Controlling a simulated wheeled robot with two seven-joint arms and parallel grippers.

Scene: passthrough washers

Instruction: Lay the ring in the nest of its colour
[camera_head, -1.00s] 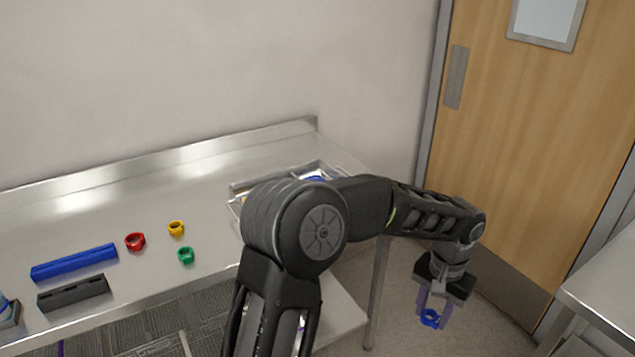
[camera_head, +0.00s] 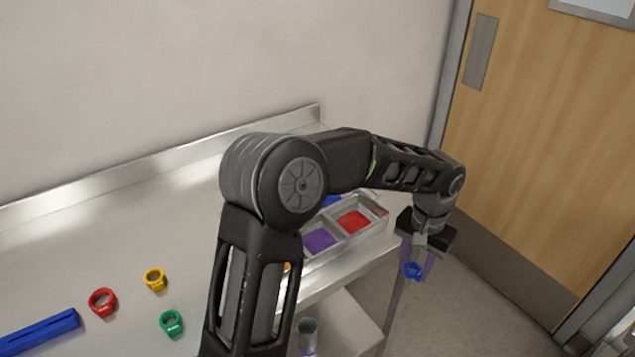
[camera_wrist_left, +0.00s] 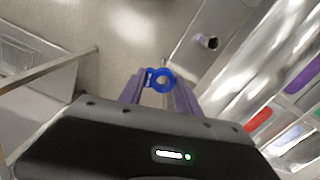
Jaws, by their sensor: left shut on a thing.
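A blue ring (camera_head: 408,268) is pinched between the purple fingers of my left gripper (camera_head: 416,264). It also shows in the left wrist view (camera_wrist_left: 153,79) at the fingertips. The gripper points down, past the right end of the table and apart from the tray. The metal nest tray (camera_head: 374,229) stands at the table's right end. A red nest (camera_head: 354,221), a purple nest (camera_head: 319,240) and part of a blue nest (camera_head: 331,200) show; my left arm hides much of the rest. In the left wrist view the tray's coloured nests lie at the right. My right gripper is not seen.
A red ring (camera_head: 91,302), a yellow ring (camera_head: 146,280) and a green ring (camera_head: 163,323) lie on the metal table (camera_head: 120,220). A blue bar (camera_head: 40,334) lies at the left. A wooden door (camera_head: 560,170) stands at the right.

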